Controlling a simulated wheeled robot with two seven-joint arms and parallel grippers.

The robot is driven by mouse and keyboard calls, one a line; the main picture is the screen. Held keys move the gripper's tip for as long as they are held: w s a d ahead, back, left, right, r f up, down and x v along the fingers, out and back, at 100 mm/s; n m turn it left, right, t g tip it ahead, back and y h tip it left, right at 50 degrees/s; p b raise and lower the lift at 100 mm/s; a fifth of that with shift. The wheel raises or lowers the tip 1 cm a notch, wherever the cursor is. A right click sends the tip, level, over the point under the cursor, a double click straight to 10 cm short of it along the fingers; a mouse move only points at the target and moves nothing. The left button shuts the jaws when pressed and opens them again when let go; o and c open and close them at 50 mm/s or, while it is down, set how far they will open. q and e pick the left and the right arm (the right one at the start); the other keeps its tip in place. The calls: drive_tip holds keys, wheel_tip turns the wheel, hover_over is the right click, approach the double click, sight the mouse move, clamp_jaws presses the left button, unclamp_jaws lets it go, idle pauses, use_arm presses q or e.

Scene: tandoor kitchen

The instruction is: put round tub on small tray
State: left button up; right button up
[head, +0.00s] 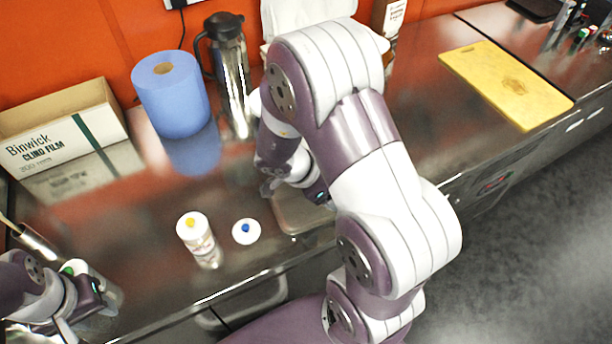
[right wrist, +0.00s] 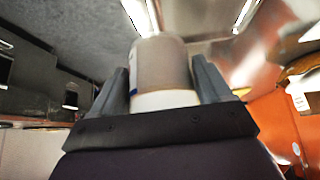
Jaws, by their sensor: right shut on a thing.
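The round tub (right wrist: 163,65) shows in the right wrist view as a tan-grey cylinder with a white band at the end nearest the camera. It sits between the two fingers of my right gripper (right wrist: 163,85), which is shut on it. In the head view my right arm hides the tub and most of that gripper. The small tray (head: 296,220), a flat brownish piece, lies near the counter's front edge, partly covered by my right arm. My left gripper (head: 85,306) is at the lower left, beside a white green-capped container (head: 82,270); its jaw opening is unclear.
A yellow-capped bottle (head: 197,238) and a white round item with a blue top (head: 246,231) stand left of the tray. A blue roll (head: 171,94), steel jug (head: 230,75) and cling film box (head: 64,130) line the back. A yellow board (head: 505,85) lies right.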

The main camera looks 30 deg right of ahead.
drive_tip(key=w+f, duration=0.2)
drive_tip(key=w, duration=0.1)
drive_tip(key=w+d+f, duration=0.1)
drive_tip(key=w, duration=0.1)
drive_tip(key=w+f, duration=0.2)
drive_tip(key=w, duration=0.1)
drive_tip(key=shift+w+d+f, duration=0.35)
drive_tip(key=f, duration=0.1)
drive_tip(key=s+f, duration=0.1)
drive_tip(key=f, duration=0.1)
drive_tip(key=shift+f, duration=0.15)
drive_tip(key=shift+w+f, duration=0.2)
drive_tip(key=shift+w, duration=0.1)
drive_tip(key=o, duration=1.2)
drive_tip(key=shift+s, duration=0.1)
drive_tip(key=shift+r, duration=0.15)
drive_tip(key=w+a+r+n+t+y, duration=0.2)
drive_tip(key=w+a+r+n+t, duration=0.2)
drive_tip(key=a+r+n, duration=0.3)
drive_tip(key=w+a+r+n+t+y, duration=0.3)
drive_tip(key=w+a+r+n+t, duration=0.15)
drive_tip(key=r, duration=0.55)
drive_tip(key=s+a+f+n+g+y, duration=0.1)
drive_tip(key=s+n+g, duration=0.4)
drive_tip(key=s, duration=1.3)
drive_tip(key=a+f+n, duration=0.1)
drive_tip(key=a+n, duration=0.1)
drive_tip(key=n, duration=0.2)
drive_tip(key=shift+s+g, duration=0.3)
drive_tip(key=shift+g, duration=0.05)
